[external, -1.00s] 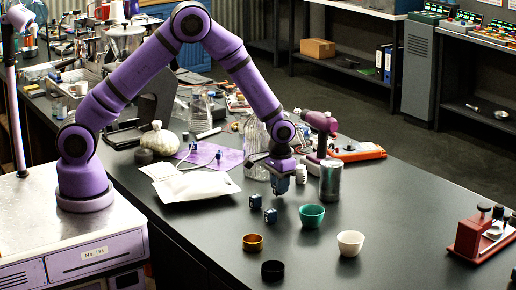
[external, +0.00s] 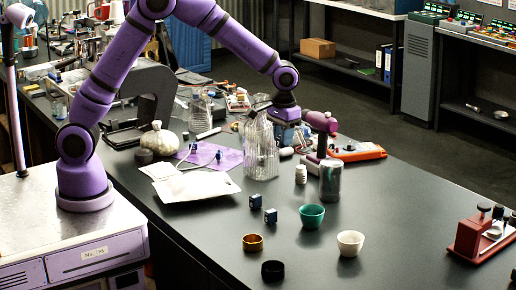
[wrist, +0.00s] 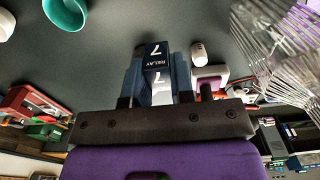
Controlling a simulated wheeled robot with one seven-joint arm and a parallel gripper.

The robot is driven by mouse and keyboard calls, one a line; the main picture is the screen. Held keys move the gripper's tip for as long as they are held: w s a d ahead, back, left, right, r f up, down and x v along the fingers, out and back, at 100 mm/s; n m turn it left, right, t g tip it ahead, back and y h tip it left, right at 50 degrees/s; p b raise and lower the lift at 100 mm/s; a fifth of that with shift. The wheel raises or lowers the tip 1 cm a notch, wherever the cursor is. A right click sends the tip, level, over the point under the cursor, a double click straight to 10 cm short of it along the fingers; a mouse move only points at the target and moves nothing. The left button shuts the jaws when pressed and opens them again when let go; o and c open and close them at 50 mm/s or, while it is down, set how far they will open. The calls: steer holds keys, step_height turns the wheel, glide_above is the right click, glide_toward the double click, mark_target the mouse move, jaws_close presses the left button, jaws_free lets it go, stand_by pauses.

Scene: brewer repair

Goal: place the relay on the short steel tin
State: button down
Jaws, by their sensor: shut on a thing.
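My gripper (external: 286,116) is raised above the bench, level with the top of the glass bottle, in the external view. In the wrist view my gripper (wrist: 158,74) is shut on a dark blue relay (wrist: 157,52); its white lettering reads "RELAY" and "7". A steel tin (external: 330,183) stands upright on the bench, in the picture lower and to the right of my gripper. I cannot make the tin out in the wrist view.
A tall clear glass bottle (external: 262,152) stands close by my gripper. A white small bottle (external: 301,174) and a purple-headed device (external: 320,123) are beside the tin. A green cup (external: 312,216) and white cup (external: 350,243) stand in front. The right bench is mostly clear.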

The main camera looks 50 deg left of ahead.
glide_above(333, 161)
steer(key=shift+f, duration=2.55)
steer(key=shift+f, duration=0.15)
steer(key=c, duration=1)
jaws_free()
